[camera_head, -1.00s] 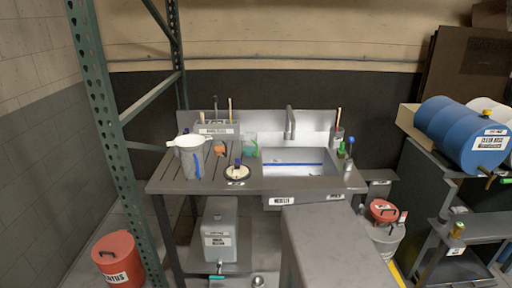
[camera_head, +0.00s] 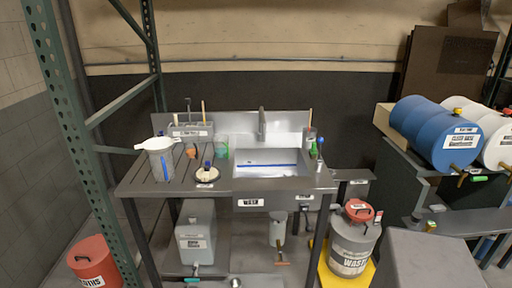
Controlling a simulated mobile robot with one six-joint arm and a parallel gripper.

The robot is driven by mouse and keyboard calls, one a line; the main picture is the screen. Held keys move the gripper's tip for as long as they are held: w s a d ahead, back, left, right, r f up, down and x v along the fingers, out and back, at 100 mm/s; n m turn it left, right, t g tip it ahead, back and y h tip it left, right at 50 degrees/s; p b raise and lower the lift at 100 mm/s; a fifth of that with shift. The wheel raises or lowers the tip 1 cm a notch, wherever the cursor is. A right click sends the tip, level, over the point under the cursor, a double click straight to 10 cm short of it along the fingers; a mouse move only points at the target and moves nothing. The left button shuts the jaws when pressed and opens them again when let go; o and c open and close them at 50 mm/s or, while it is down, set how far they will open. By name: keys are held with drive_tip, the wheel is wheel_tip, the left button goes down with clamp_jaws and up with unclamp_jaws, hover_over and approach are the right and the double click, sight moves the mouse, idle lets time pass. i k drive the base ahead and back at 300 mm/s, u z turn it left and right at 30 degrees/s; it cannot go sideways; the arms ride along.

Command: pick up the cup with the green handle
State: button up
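I cannot make out a cup with a green handle for certain. A small greenish see-through cup (camera_head: 221,148) stands on the steel bench (camera_head: 150,184), left of the sink, too small to show a handle. A grey cylinder (camera_head: 277,231) with an orange-brown handle shows below the sink. A green item (camera_head: 313,151) stands right of the sink. My gripper is not in view.
A green metal frame (camera_head: 50,75) stands at left, near a red bucket (camera_head: 93,261). A grey waste can (camera_head: 352,247) stands on a yellow base. Blue (camera_head: 425,125) and white (camera_head: 490,138) drums lie at right. A grey block (camera_head: 428,262) blocks the lower right; I cannot tell what it is.

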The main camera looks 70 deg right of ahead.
sight(220, 142)
drive_tip(key=z, duration=0.45)
drive_tip(key=k, duration=1.3)
drive_tip(key=i, duration=0.9)
drive_tip(key=z, duration=0.1)
